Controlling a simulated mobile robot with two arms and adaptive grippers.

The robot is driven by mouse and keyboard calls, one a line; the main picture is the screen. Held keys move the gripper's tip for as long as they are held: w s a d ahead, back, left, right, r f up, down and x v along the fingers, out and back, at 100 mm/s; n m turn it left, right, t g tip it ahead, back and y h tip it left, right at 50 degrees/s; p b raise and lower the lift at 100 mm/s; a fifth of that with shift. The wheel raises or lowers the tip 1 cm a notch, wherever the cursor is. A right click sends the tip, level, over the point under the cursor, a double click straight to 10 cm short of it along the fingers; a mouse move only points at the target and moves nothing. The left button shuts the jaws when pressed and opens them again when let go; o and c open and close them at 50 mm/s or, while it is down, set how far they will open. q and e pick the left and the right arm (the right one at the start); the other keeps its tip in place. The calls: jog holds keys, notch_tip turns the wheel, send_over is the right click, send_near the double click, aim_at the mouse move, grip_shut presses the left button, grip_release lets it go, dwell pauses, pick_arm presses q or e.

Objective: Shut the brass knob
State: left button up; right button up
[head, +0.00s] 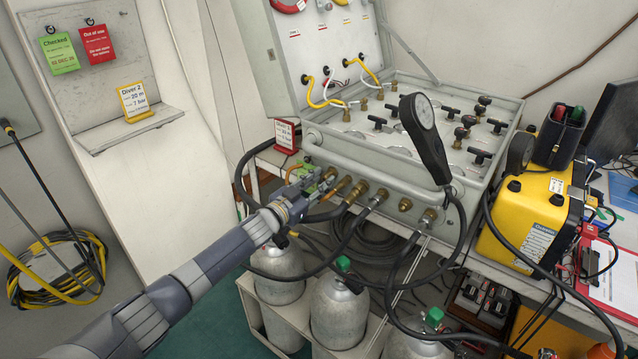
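Several brass fittings line the front face of the grey air panel (395,172). Those in view include one brass fitting (357,192) just right of my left gripper and another brass fitting (428,217) at the right end. I cannot tell which of them is the brass knob. My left gripper (324,184) reaches in from the lower left to the left end of this row. Its fingertips are at or very near the leftmost brass parts, partly hiding them. The fingers are too small to tell whether they are open or shut, or whether they touch. My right gripper is not in view.
Black hoses hang from the fittings. Grey gas cylinders (338,310) stand below in a rack. A handheld gauge (425,130) stands before the panel's right part. A yellow case (530,215) sits to the right. A small red sign (286,136) stands left of the panel.

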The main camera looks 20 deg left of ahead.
pick_arm(q)
grip_shut()
dwell(0.4)
jog(key=m, duration=0.3)
jog(key=shift+b, duration=0.3)
jog(key=m, duration=0.3)
jog(key=shift+m+b, duration=0.3)
jog(key=shift+b, duration=0.05)
jog(key=m, duration=0.3)
jog(key=shift+f+m+b, duration=0.1)
jog(key=shift+m+b, duration=0.2)
jog(key=shift+b, duration=0.1)
jog(key=shift+m+b, duration=0.4)
jog(key=shift+m, duration=1.4)
